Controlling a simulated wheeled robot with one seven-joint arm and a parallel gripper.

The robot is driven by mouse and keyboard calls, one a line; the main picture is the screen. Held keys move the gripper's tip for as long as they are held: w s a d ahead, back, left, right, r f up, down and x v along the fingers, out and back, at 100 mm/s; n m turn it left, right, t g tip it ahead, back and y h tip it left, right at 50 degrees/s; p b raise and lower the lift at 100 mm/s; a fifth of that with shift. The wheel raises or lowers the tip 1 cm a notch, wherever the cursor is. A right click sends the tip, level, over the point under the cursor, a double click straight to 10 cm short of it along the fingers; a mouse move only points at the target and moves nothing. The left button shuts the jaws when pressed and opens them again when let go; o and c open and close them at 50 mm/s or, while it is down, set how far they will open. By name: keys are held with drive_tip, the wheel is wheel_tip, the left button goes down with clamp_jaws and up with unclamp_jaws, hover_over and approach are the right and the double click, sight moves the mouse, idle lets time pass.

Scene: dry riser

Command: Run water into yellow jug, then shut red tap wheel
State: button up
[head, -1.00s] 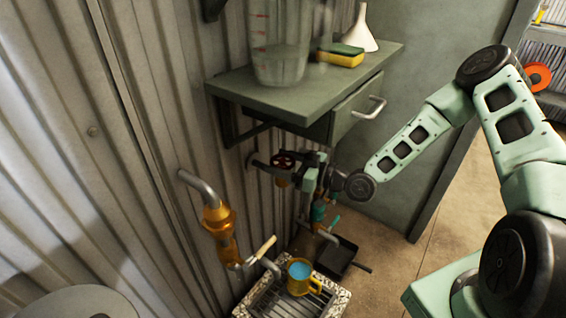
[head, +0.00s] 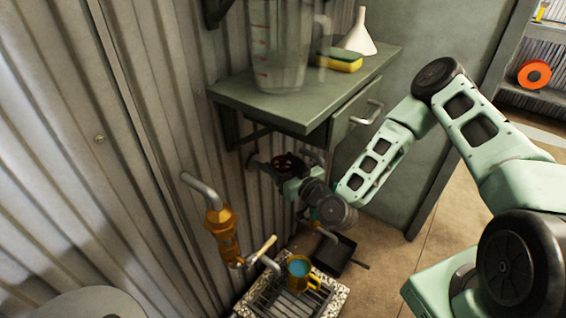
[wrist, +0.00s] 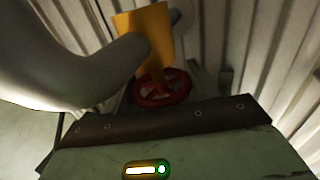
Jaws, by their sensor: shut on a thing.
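The red tap wheel (head: 284,162) is on pipework against the corrugated wall, below the shelf. It also shows in the wrist view (wrist: 163,92), just beyond the jaw edge. My gripper (head: 292,180) is at the wheel and shut on it; my wrist partly hides the contact. The yellow jug (head: 301,282) stands upright on the drain grate, with blue water inside. I cannot make out a running stream.
A green shelf (head: 245,97) with a drawer overhangs the tap. On it stand a clear measuring jug (head: 275,60), a sponge (head: 340,62) and a white funnel (head: 358,38). A dark pan (head: 338,252) lies behind the grate.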

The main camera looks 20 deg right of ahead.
idle(0.3)
drive_tip(key=o, duration=1)
drive_tip(key=shift+s, duration=0.15)
drive_tip(key=p+v, duration=0.2)
drive_tip(key=v, duration=1.5)
drive_tip(key=shift+s+a+r+p, duration=0.1)
drive_tip(key=shift+s+a+p, duration=0.05)
drive_tip(key=shift+p, duration=0.2)
